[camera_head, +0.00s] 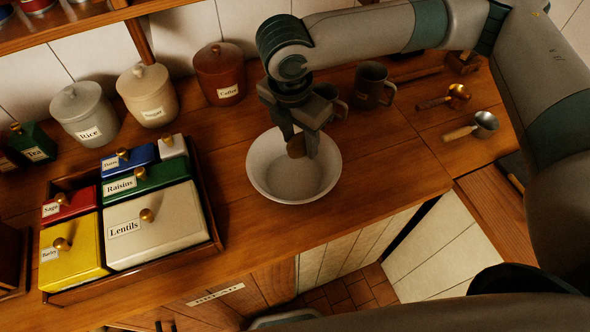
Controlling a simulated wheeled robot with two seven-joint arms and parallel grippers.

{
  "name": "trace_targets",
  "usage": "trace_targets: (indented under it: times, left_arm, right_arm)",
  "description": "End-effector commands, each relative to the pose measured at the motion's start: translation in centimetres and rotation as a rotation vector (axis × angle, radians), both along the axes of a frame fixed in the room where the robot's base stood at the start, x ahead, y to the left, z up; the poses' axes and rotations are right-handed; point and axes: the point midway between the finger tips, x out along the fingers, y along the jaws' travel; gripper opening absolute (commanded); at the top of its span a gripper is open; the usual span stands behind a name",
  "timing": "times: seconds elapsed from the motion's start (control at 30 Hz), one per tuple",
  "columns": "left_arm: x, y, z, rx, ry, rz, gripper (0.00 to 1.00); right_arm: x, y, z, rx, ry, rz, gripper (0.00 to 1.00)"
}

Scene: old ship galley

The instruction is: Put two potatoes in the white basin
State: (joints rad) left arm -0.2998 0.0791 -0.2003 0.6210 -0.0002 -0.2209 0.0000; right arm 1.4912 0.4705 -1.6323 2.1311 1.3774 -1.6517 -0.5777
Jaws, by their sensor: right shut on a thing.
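The white basin (266,187) stands on the wooden counter in the middle of the head view. My right gripper (304,146) points down over the basin. It is shut on a brown potato (296,147), which shows between its fingers at the basin's far side, over the opening. I cannot tell whether the potato touches the basin. No second potato shows in the visible part of the basin; the gripper hides some of its back. My left gripper is not in view.
A tray of labelled boxes, including Lentils (160,228), lies left of the basin. Canisters for Rice (84,115), Sugar (148,96) and Coffee (220,74) stand behind. A dark mug (373,86) and metal ladles (484,123) are at the right. The counter's front edge is close.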

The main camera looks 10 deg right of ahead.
Motion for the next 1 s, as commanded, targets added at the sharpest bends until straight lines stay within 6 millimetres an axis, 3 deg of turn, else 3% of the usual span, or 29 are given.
trace_targets:
  times: [0.37,0.4,0.5,1.0]
  left_arm:
    - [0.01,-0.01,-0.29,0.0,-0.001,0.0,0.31]
    - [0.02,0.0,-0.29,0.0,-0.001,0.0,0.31]
    - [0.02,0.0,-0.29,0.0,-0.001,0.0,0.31]
    - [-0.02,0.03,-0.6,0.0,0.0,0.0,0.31]
  right_arm:
    - [0.01,0.01,-0.26,0.0,0.0,0.0,0.16]
    - [0.01,0.01,-0.26,0.0,0.0,0.0,0.45]
    - [0.01,0.01,-0.26,0.0,0.0,0.0,0.62]
    - [-0.03,0.13,0.61,0.0,-0.001,0.0,0.62]
